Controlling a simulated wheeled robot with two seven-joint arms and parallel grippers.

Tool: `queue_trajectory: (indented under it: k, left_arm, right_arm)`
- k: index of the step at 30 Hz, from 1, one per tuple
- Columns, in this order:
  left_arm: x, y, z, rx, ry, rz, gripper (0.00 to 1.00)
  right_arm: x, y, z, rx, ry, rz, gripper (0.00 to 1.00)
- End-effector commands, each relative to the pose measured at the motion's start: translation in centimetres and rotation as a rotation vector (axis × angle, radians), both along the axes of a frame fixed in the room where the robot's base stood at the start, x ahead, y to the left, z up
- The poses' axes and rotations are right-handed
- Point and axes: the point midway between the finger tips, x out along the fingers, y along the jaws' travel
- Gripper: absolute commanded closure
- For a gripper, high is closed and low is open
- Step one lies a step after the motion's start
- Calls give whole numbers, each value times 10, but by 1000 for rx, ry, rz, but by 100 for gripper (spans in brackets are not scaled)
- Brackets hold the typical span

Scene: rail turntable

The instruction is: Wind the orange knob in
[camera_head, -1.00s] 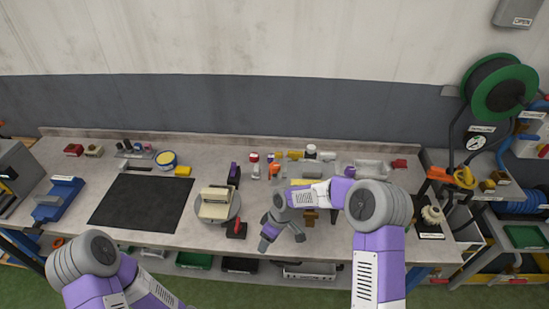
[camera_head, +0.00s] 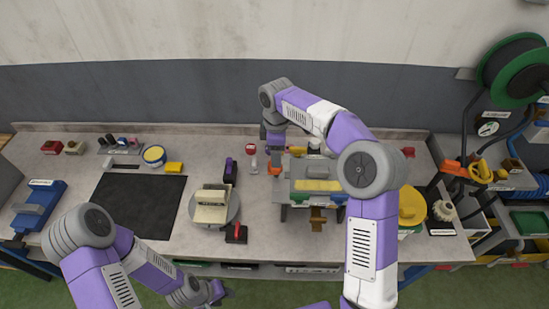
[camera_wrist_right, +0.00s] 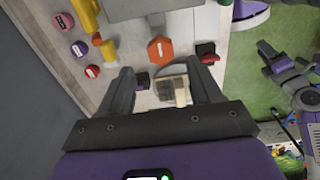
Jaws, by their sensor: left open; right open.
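In the right wrist view the orange knob (camera_wrist_right: 160,48) is six-sided with a white mark, at the end of a grey shaft. My right gripper (camera_head: 274,150) hangs above and just behind the knob. Its open fingers (camera_wrist_right: 160,84) show no contact with the knob, which lies beyond the fingertips. My left gripper (camera_head: 217,292) is low at the table's front edge, away from the knob.
A round turntable (camera_head: 233,213) bearing a cream block (camera_head: 211,206) stands left of the fixture. A black mat (camera_head: 137,204) leaves free room at the left.

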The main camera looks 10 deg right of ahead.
Motion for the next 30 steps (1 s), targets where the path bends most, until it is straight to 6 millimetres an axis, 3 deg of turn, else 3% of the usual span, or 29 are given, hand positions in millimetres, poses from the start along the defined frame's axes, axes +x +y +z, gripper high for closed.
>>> queue_trajectory:
  k: [3, 9, 21, 30]
  left_arm:
    - [0, 0, -1, 0, 0, 0, 57]
    - [0, 0, -1, 0, -1, 0, 57]
    - [0, 0, -1, 0, -1, 0, 57]
    - [0, 0, -1, 0, -1, 0, 57]
  right_arm:
    - [-1, 0, -23, 0, 6, 1, 36]
    - [-1, 0, -49, 0, 4, 0, 36]
    - [0, 0, -58, 0, 1, -1, 36]
    - [0, 0, -57, 1, 2, -1, 82]
